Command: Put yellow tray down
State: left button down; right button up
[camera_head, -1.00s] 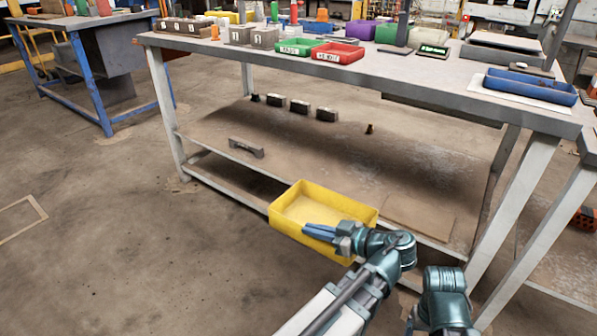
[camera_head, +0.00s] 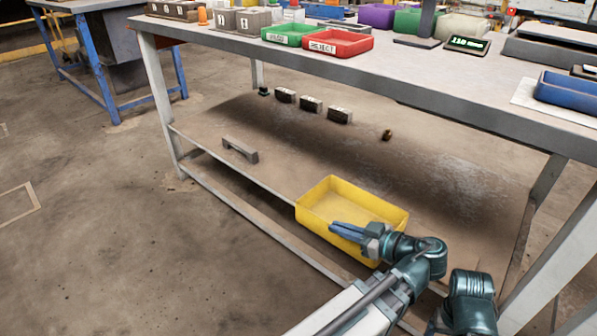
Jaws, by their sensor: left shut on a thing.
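The yellow tray (camera_head: 320,211) is an open, empty, shallow box at the front edge of the bench's lower shelf (camera_head: 262,148). It looks level. I cannot tell whether its underside touches the shelf. My left gripper (camera_head: 352,230) is shut on the tray's near wall, with its fingers over the rim. The fingers and wrist hide part of that wall. A dark teal joint of my right arm shows at the lower right, but its gripper is out of view.
A grey handle-like bracket (camera_head: 240,150) lies left of the tray on the shelf, and several dark blocks (camera_head: 311,104) stand farther back. The shelf behind the tray is clear. The bench top (camera_head: 420,72) overhangs, with green (camera_head: 288,34) and red (camera_head: 338,43) trays on it.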

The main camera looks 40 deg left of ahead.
aim_at(321, 187)
pick_arm(q)
jog(key=shift+w+a, duration=0.1)
jog(key=shift+w, duration=0.1)
jog(key=w+a, duration=0.3)
jog(key=w, duration=0.1)
jog(key=w+a+f+b, duration=0.1)
jog(key=w+a, duration=0.2)
jog(key=a, duration=0.1)
jog(key=w+a, duration=0.3)
jog(key=w, duration=0.1)
jog(key=shift+w+a+f, duration=0.25)
jog(key=shift+w+a, duration=0.05)
jog(key=shift+a, duration=0.05)
notch_tip(321, 187, down, 4)
jog(key=b, duration=0.4)
jog(key=shift+r, duration=0.25)
jog(key=c, duration=1)
grip_release()
jog(key=shift+d, duration=0.1)
jog(key=p+v, duration=0.3)
jog(key=v, duration=0.7)
jog(key=shift+d+r, duration=0.2)
jog(key=shift+d, duration=0.1)
jog(key=shift+s+d+r+p, duration=0.1)
jog(key=shift+d+p, duration=0.2)
jog(key=shift+d, duration=0.35)
